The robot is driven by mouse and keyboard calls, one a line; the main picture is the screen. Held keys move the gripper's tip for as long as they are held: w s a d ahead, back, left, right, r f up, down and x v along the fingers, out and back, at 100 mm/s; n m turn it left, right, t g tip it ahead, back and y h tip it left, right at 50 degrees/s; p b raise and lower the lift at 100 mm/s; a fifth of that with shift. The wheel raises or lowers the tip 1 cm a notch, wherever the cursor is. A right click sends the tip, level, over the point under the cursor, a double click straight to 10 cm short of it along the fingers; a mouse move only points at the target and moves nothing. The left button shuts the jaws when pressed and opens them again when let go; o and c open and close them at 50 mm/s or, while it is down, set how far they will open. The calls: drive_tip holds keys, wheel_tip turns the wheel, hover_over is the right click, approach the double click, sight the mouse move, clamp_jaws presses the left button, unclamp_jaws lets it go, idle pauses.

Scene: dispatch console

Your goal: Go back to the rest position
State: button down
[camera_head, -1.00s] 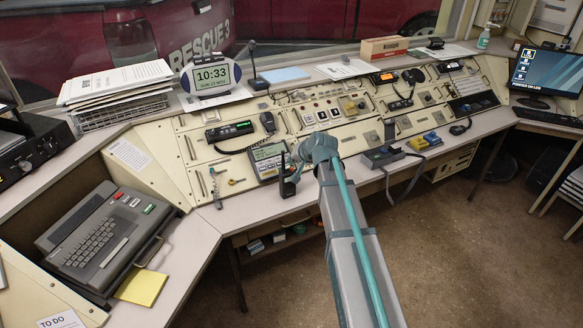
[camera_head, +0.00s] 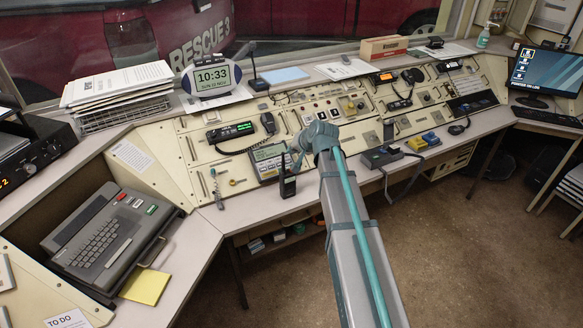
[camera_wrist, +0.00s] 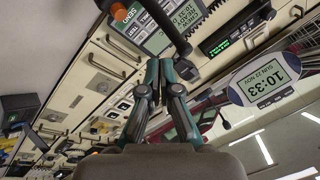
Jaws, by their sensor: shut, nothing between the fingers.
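My gripper (camera_wrist: 160,68) is shut and empty in the wrist view, its two dark fingers together in front of the console panel. In the head view my arm reaches up from the bottom over the console's front edge, and its far end hides the fingers. A black handheld radio (camera_head: 287,180) stands upright on the front ledge, just left of my arm's far end. In the wrist view a dark rod (camera_wrist: 163,22) with an orange knob (camera_wrist: 119,12) beside it shows close beyond the fingers. No rest position is marked in either view.
The console panel (camera_head: 201,173) with switches and handsets spans the back. A clock (camera_head: 212,76) stands on its upper shelf. A grey keyboard unit (camera_head: 105,240) and yellow notepad (camera_head: 145,286) are at left, a monitor (camera_head: 545,70) at right. The floor (camera_head: 480,240) right of my arm is clear.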

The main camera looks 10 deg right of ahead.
idle(0.3)
drive_tip(key=shift+s+f+n, duration=0.2)
drive_tip(key=shift+f+n, duration=0.05)
drive_tip(key=shift+n, duration=0.05)
drive_tip(key=s+f+n+g+h, duration=0.1)
drive_tip(key=s+f+g, duration=0.3)
drive_tip(key=s+f, duration=1.05)
drive_tip(key=s+f+n+g+h, duration=0.15)
drive_tip(key=s+f+g, duration=0.25)
drive_tip(key=s+f, duration=1.05)
drive_tip(key=s+f+g, duration=0.2)
drive_tip(key=s+f, duration=0.3)
drive_tip(key=s, duration=0.5)
drive_tip(key=s+f+n+g, duration=0.1)
drive_tip(key=s+f+g, duration=0.2)
drive_tip(key=s+f, duration=0.3)
drive_tip(key=s+f+g, duration=0.2)
drive_tip(key=s+f, duration=0.4)
drive_tip(key=s, duration=1)
drive_tip(key=shift+a+n+h, duration=0.15)
drive_tip(key=shift+n+h, duration=0.2)
